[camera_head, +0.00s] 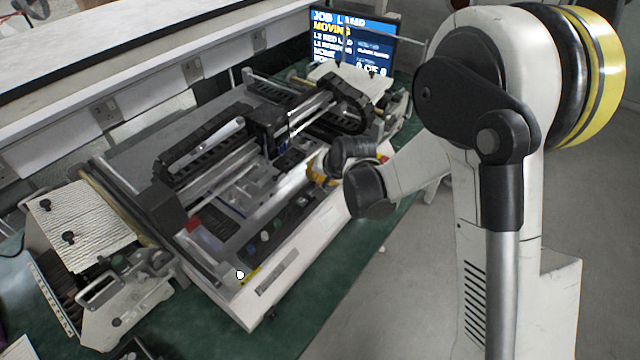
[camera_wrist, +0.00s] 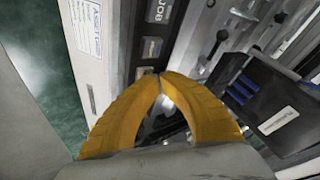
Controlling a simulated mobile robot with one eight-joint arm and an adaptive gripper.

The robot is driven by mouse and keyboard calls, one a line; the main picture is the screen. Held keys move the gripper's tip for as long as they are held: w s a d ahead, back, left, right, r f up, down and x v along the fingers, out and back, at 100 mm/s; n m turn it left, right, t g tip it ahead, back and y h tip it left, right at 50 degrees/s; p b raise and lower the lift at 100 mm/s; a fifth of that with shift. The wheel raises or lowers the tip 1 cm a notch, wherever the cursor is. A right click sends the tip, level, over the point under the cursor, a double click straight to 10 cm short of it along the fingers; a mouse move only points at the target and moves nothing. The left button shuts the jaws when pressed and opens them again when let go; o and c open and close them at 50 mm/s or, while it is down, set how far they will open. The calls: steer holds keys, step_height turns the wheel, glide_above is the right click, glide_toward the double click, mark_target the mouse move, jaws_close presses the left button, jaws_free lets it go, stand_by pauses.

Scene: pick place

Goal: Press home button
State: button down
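My gripper (camera_wrist: 160,76) has yellow fingers whose tips meet, with nothing visible between them. In the head view my gripper (camera_head: 318,168) is at the right part of the machine's front control panel (camera_head: 292,218). The panel carries several small coloured buttons, including a blue one (camera_head: 251,250). I cannot read which button is home, nor tell whether the tips touch the panel.
The machine (camera_head: 150,145) stands on a green bench top (camera_head: 205,332), with rails and a gantry (camera_head: 285,125) behind the panel. A screen (camera_head: 352,40) at the back reads "MOVING". A feeder unit (camera_head: 85,235) stands at the left. Open floor lies front right.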

stand_by(0.4)
steer(key=shift+r+p, duration=0.45)
steer(key=shift+r, duration=0.35)
steer(key=shift+r+p, duration=1.55)
steer(key=shift+r, duration=1)
steer(key=s+d+r+h+b, duration=0.1)
steer(key=s+d+r+b, duration=0.3)
steer(key=s+d+r, duration=0.25)
steer(key=s+d+n+b, duration=0.1)
steer(key=s+d+b, duration=0.1)
steer(key=s+d, duration=0.2)
steer(key=s+d+n+h+b, duration=0.1)
steer(key=s+d, duration=0.3)
steer(key=s, duration=0.6)
steer(key=s+d+f+n+h+b, duration=0.1)
steer(key=s+d+b, duration=0.1)
steer(key=s+d, duration=0.2)
steer(key=s, duration=0.3)
steer(key=shift+s+d+t+b, duration=0.25)
steer(key=shift+s+t+b, duration=0.05)
steer(key=shift+b, duration=0.1)
